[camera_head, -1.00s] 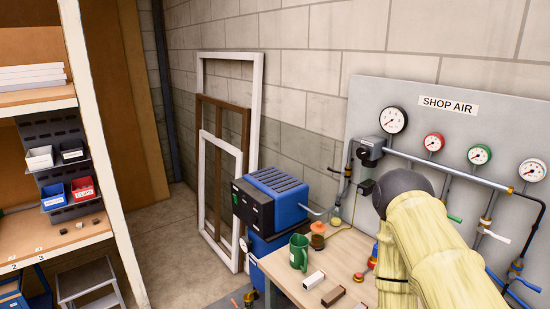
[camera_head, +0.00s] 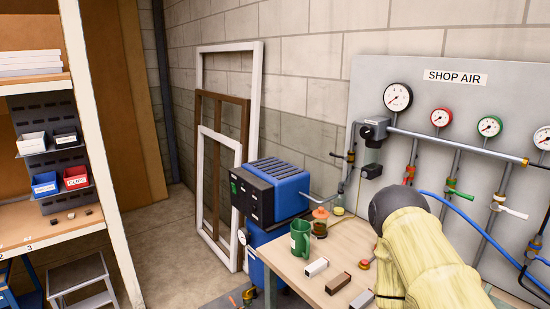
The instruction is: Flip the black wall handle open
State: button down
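A small black lever handle (camera_head: 342,155) sits on the thin pipe at the left edge of the grey wall panel, sticking out to the left. It is small in view, so its exact angle is hard to tell. My arm, in a yellowish sleeve with a dark rounded joint, fills the lower right, in front of the panel and table and right of the black handle. My gripper does not show; nothing is seen touching the handle.
The grey SHOP AIR panel (camera_head: 449,104) carries gauges, pipes and red (camera_head: 409,172), green (camera_head: 459,193) and white (camera_head: 513,211) handles. A wooden table (camera_head: 333,261) holds a green mug (camera_head: 300,239) and small blocks. A blue machine (camera_head: 272,190) stands left of it.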

aim_at(345, 159)
jog(key=z, duration=0.1)
jog(key=k, duration=1)
jog(key=u, duration=0.9)
jog(key=i, duration=0.9)
jog(key=z, duration=0.45)
jog(key=i, duration=0.8)
jog(key=z, duration=0.8)
